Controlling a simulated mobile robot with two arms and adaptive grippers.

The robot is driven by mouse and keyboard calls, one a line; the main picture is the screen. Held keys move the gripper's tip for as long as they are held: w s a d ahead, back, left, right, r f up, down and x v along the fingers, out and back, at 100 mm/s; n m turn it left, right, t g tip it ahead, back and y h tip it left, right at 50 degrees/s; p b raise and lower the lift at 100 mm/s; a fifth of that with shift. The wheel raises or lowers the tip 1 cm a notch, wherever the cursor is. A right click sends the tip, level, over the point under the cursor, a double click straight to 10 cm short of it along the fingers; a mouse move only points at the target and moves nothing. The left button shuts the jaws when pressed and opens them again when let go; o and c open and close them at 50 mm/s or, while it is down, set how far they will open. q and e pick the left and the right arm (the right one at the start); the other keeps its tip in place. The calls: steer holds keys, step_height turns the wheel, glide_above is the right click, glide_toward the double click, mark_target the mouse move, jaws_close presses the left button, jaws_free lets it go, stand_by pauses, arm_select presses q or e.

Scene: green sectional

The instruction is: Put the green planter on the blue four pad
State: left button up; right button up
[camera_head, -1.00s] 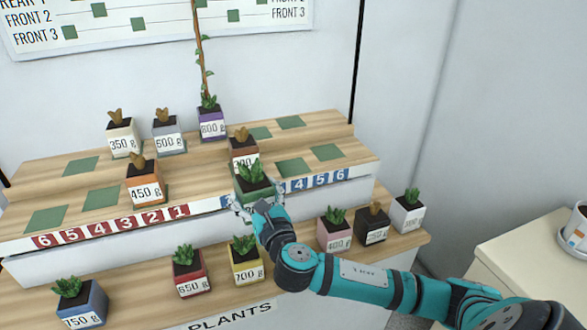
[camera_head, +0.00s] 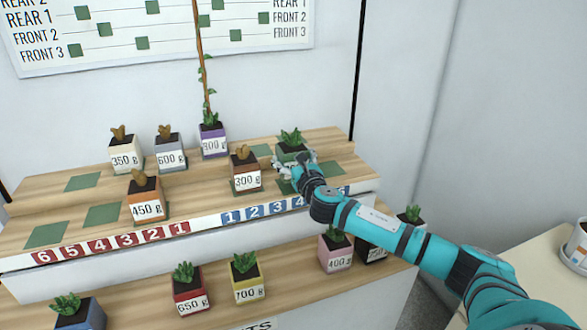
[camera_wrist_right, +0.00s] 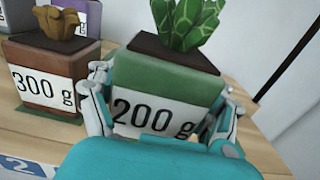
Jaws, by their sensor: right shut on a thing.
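The green planter (camera_head: 291,154), a cube pot labelled 200 g with a leafy succulent, is held by my right gripper (camera_head: 294,161) over the right part of the stepped wooden stand. In the right wrist view the fingers grip both sides of the planter (camera_wrist_right: 170,75), which looks nearly upright. Whether its base touches the stand is hidden. The blue number four (camera_head: 298,203) is on the blue strip on the stand's front edge. A green pad (camera_head: 284,186) shows behind that strip, partly covered by my arm. My left gripper is not in view.
The brown 300 g planter (camera_head: 246,170) stands close to the left of the held one. Green pads (camera_head: 262,150) and (camera_head: 323,168) lie bare nearby. Purple (camera_head: 213,140), grey and orange planters stand further left. Several planters stand on the lower shelf.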

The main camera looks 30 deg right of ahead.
steer(key=shift+w+d, duration=0.2)
steer(key=shift+d, duration=0.1)
steer(key=shift+f+b, duration=0.3)
steer(key=shift+f, duration=1.4)
steer(key=shift+f, duration=0.15)
steer(key=o, duration=1.3)
steer(key=v, duration=1.2)
steer(key=shift+b, duration=0.4)
